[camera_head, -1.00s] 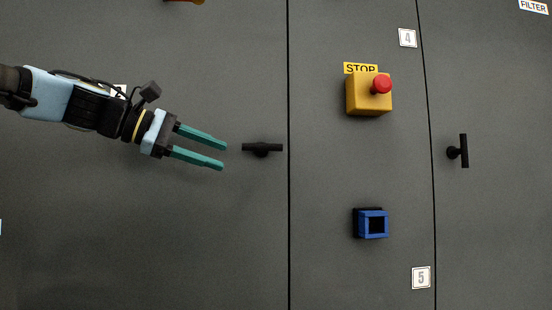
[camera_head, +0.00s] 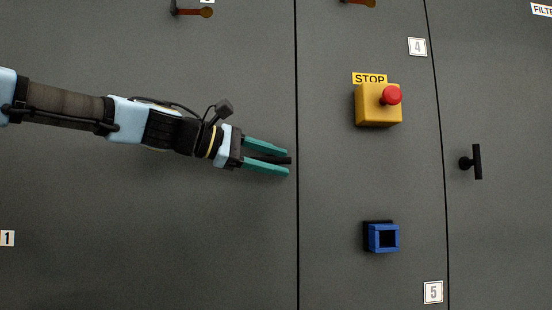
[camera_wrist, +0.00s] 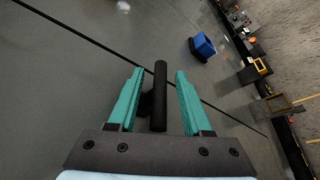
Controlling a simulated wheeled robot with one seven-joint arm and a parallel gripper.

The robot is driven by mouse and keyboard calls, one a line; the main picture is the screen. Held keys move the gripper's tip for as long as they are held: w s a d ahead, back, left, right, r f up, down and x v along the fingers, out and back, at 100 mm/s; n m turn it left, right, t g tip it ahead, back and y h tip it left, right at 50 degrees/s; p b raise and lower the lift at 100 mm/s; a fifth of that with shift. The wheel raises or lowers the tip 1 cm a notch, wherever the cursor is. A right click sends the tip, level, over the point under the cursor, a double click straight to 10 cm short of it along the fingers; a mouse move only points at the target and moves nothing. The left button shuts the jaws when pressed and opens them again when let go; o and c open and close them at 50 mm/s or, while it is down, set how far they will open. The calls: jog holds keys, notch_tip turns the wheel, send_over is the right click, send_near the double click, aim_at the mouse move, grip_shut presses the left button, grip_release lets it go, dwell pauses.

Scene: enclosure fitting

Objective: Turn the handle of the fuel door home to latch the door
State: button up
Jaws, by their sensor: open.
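A black T-shaped handle (camera_head: 283,160) lies level on the grey door left of the seam in the head view. My gripper (camera_head: 287,162) comes in from the left with its teal fingers open, one above and one below the handle bar. In the wrist view the handle bar (camera_wrist: 160,90) stands between the two open fingers, with a gap visible on each side. Its mount on the door is partly hidden. The name label of this door (camera_head: 90,220) is not readable here.
Right of the seam are a yellow box with a red stop button (camera_head: 391,95) and a blue square-framed part (camera_head: 384,238). Another black handle (camera_head: 476,162) stands upright on the far-right door. An orange-ended lever (camera_head: 192,12) is at the top. The panel below my gripper is clear.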

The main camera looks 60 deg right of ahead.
jog(key=shift+s+d, duration=0.1)
jog(key=shift+d, duration=0.05)
jog(key=shift+f, duration=0.1)
grip_shut()
dwell(0.4)
